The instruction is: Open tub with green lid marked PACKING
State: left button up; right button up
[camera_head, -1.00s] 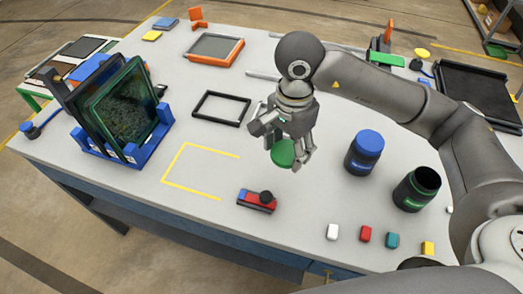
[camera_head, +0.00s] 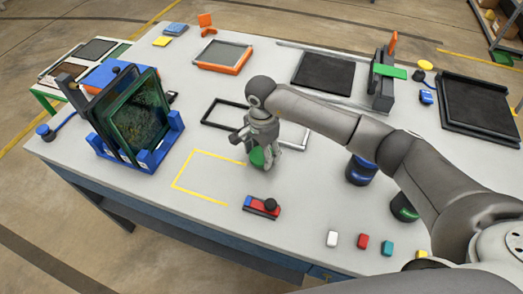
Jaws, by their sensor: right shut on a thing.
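My right gripper (camera_head: 265,157) points down over the middle of the table, shut on a round green lid (camera_head: 257,158). I cannot tell whether the lid touches the table. The dark tub with green markings (camera_head: 402,209) stands at the right, apart from the lid, and my right arm hides its top. A dark tub with blue markings (camera_head: 361,171) stands upright beside it, partly behind my arm. The word PACKING is not readable. My left gripper is not in view.
A yellow tape outline (camera_head: 203,152) lies left of my gripper, with a black frame (camera_head: 209,119) behind it. A red and blue block with a black knob (camera_head: 262,206) is in front. Several small colored blocks (camera_head: 363,241) line the front edge. A blue rack (camera_head: 150,155) stands left.

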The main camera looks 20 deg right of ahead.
jog(key=shift+f, duration=0.55)
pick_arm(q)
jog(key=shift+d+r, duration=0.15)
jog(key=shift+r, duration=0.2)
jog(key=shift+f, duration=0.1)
pick_arm(e)
jog(key=shift+f, duration=0.1)
jog(key=shift+f, duration=0.15)
jog(key=o, duration=1.1)
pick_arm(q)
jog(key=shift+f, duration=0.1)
